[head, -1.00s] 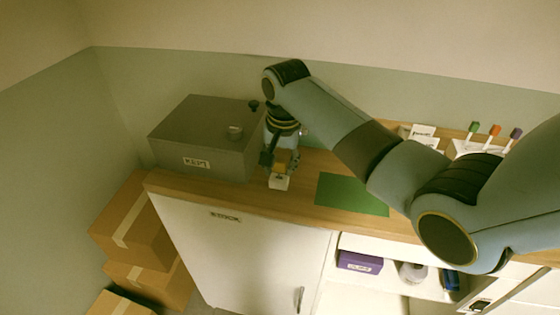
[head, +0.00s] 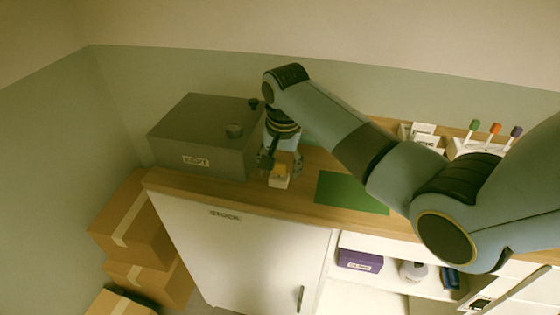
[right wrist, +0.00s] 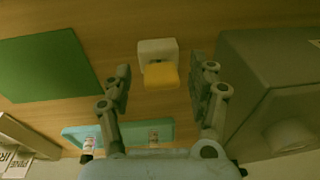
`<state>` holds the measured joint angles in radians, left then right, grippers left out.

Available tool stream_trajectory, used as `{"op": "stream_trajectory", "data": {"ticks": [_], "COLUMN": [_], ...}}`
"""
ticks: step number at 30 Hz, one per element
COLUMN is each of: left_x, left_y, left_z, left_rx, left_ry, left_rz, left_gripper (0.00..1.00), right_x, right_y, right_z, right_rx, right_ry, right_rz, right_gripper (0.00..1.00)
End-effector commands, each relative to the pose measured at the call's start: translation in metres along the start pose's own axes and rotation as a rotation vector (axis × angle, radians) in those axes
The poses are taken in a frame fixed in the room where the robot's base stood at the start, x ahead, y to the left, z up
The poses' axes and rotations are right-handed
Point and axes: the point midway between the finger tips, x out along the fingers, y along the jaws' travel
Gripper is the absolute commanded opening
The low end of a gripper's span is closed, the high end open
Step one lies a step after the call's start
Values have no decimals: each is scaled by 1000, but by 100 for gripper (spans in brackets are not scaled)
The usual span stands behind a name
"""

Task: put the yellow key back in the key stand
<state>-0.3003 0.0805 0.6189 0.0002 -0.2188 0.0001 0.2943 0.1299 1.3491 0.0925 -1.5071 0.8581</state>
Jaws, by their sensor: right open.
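The yellow key (head: 281,168) shows as a small yellow block at the small white key stand (head: 278,182) on the wooden counter. In the right wrist view the yellow key (right wrist: 161,76) overlaps one edge of the white stand (right wrist: 157,49). How deep it sits in the stand is hidden. My right gripper (head: 282,165) is low over the stand, pointing down. In the right wrist view my right gripper (right wrist: 160,70) is open, with one finger on each side of the key and a visible gap to both. My left gripper is not in view.
A grey box (head: 196,161) labelled KEPT stands close left of the gripper. A green mat (head: 352,194) lies to the right. Behind my arm is a rack with coloured-top sticks (head: 495,130). A teal holder (right wrist: 120,133) with small labelled items shows in the right wrist view.

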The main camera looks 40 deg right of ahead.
Motion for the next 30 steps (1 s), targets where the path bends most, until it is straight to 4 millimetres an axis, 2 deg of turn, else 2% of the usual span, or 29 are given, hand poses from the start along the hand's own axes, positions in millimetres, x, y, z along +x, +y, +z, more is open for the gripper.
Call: {"op": "stream_trajectory", "data": {"ticks": [5,12,18,23,30], "left_x": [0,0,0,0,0], "left_y": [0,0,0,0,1], "left_z": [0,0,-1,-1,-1], "left_rx": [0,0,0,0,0], "left_ry": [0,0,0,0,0], "left_rz": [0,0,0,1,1], "left_gripper": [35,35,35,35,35], "right_x": [-20,-73,-107,-118,-119], "right_y": [-1,-1,0,0,0], "right_z": [-1,-1,-1,0,0], "right_rx": [0,0,0,0,0], "right_ry": [3,4,2,1,0], "right_rz": [-4,-4,-1,0,0], "right_gripper": [59,59,59,59,59]}}
